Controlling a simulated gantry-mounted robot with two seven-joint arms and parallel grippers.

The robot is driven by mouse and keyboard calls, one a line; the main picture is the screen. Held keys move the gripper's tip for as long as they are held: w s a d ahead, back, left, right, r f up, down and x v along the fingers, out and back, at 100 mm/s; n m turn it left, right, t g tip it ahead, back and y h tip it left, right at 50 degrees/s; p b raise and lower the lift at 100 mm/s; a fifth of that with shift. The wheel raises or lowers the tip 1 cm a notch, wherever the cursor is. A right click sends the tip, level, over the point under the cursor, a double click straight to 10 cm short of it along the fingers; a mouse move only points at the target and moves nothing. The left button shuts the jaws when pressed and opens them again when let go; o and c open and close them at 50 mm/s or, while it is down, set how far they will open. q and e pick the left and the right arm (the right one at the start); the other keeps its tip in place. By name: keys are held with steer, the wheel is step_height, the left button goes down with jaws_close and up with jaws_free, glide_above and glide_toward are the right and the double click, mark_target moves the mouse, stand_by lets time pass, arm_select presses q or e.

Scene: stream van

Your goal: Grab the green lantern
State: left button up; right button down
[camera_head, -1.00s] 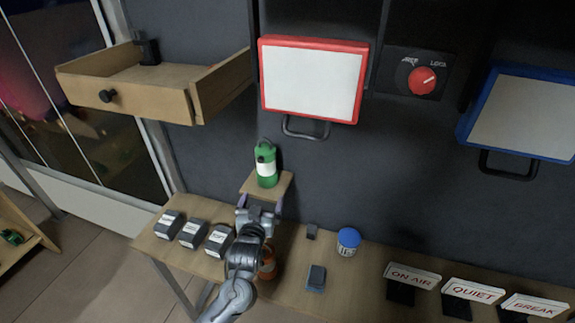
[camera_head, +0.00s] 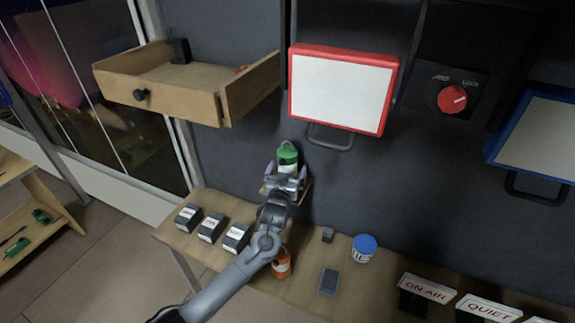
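The green lantern (camera_head: 287,155) has a green top and a white band. It stands upright on a small wooden wall shelf (camera_head: 307,190) above the table. One gripper (camera_head: 286,172) is at the lantern, with a finger on each side of its lower part. Its fingers look spread, and I cannot tell whether they touch the lantern. Its arm comes up from the lower left, so I take it as my left one. The gripper and wrist hide the lantern's base and most of the shelf. My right gripper is out of view.
Below, the table (camera_head: 310,267) holds labelled grey boxes (camera_head: 211,228), an orange container (camera_head: 281,264), a blue-lidded jar (camera_head: 363,248), a grey block (camera_head: 329,281) and lettered signs (camera_head: 427,289). An open drawer (camera_head: 180,100) juts out upper left. A red-framed panel (camera_head: 341,90) hangs above the shelf.

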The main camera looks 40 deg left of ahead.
arm_select(q)
steer(key=shift+x, duration=0.75)
steer(key=shift+f, duration=0.1)
steer(key=c, duration=1.2)
